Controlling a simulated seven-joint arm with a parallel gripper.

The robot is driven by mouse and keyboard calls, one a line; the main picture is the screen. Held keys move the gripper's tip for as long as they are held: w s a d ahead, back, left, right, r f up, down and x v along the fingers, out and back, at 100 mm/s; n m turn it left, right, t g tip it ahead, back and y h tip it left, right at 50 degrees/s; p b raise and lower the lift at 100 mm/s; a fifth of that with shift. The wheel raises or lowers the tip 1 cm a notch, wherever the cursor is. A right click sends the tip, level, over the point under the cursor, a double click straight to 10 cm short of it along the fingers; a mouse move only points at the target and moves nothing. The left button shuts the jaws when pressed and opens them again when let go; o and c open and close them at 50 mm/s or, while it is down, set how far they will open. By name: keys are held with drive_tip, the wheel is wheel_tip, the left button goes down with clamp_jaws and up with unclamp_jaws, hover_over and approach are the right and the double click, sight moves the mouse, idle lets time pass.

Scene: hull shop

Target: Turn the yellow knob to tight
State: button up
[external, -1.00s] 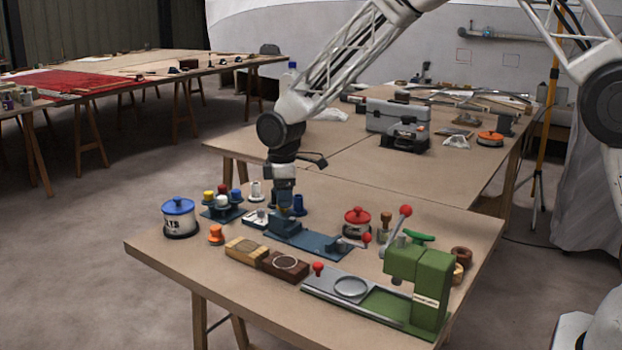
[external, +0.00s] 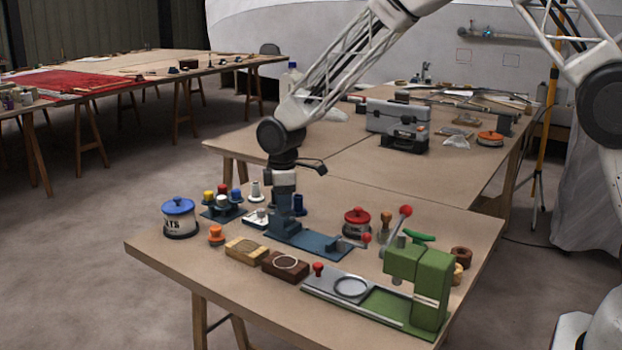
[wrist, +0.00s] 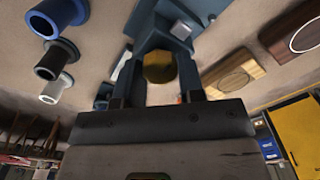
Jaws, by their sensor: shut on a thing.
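The yellow knob (wrist: 159,68) shows in the wrist view as a dull yellow, faceted piece. It sits between the two fingers of my gripper (wrist: 159,82), which is shut on it. The knob appears to be on the blue fixture (external: 318,243), whose body also shows in the wrist view (wrist: 190,12). In the external view my gripper (external: 285,212) points straight down over the left part of this fixture and hides the knob. I cannot read any tight mark or the knob's angle.
A tan block (external: 246,249) and a dark brown block (external: 284,267) lie in front. A green press (external: 420,285) stands right, a red-lidded pot (external: 357,222) behind the fixture. A blue-lidded jar (external: 179,217) and a rack of coloured knobs (external: 223,212) stand left.

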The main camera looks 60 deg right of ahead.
drive_tip(key=shift+m, duration=0.4)
drive_tip(key=m, duration=2)
drive_tip(key=shift+m, duration=0.4)
drive_tip(key=m, duration=0.3)
drive_tip(key=shift+m, duration=0.3)
drive_tip(key=m, duration=0.4)
drive_tip(key=shift+r, duration=0.1)
